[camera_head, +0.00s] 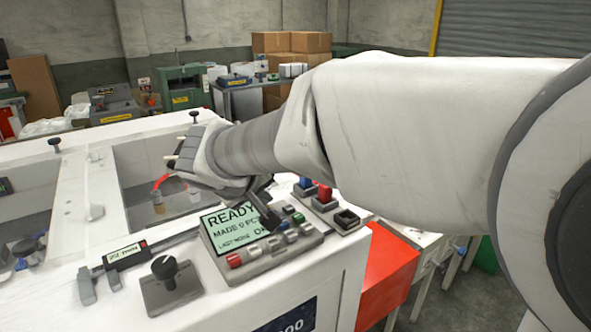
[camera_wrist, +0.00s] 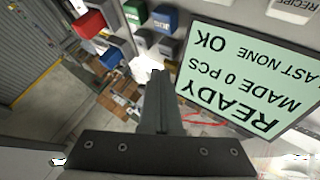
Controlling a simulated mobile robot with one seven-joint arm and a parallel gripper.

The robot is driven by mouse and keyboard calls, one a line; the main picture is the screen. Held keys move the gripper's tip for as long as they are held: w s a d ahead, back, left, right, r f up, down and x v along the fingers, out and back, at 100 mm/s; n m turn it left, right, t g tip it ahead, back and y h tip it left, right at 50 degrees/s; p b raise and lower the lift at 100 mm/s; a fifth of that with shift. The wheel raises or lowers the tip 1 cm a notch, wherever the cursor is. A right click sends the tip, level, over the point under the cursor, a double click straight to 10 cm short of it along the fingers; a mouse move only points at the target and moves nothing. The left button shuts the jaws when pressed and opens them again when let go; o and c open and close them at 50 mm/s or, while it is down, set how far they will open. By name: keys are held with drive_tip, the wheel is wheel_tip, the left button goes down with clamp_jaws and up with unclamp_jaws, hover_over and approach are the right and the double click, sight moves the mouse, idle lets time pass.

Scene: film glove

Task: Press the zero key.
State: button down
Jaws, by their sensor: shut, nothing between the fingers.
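The control panel (camera_head: 265,262) on the white machine has a pale green screen (camera_head: 225,218) reading "READY", "MADE 0 PCS", "LAST NONE OK". The screen also shows upside down in the wrist view (camera_wrist: 230,75). Along the panel are a red key (camera_head: 234,260), several grey keys (camera_head: 274,243), a green key (camera_head: 298,218) and a blue key (camera_head: 289,209). No zero label is legible, so I cannot tell which is the zero key. My gripper (camera_head: 270,221) is shut and empty, near the screen's right side and the keys. Its fingers also show in the wrist view (camera_wrist: 157,80). Contact cannot be told.
Red (camera_head: 325,193) and blue (camera_head: 305,182) switches stand right of the panel. A black knob (camera_head: 165,268) and a caliper-like gauge (camera_head: 125,255) lie to its left. Open bays (camera_head: 150,165) sit behind. A red box (camera_head: 388,265) stands beside the machine.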

idle(0.3)
drive_tip(key=shift+r+p, duration=0.4)
drive_tip(key=shift+r, duration=0.4)
wheel_tip(320, 180, up, 5)
drive_tip(key=p, duration=0.3)
drive_tip(key=shift+d, duration=0.1)
idle(0.5)
drive_tip(key=s+d+f+m+g, duration=0.1)
drive_tip(key=s+d+m+g, duration=0.1)
drive_tip(key=s+d, duration=0.65)
drive_tip(key=s+d+f+m+g, duration=0.1)
drive_tip(key=s+d+m, duration=0.35)
drive_tip(key=d, duration=0.75)
drive_tip(key=s+d+f+y, duration=0.1)
drive_tip(key=s+d+f, duration=0.1)
drive_tip(key=s, duration=0.7)
drive_tip(key=shift+f+y, duration=0.4)
drive_tip(key=shift+f, duration=0.4)
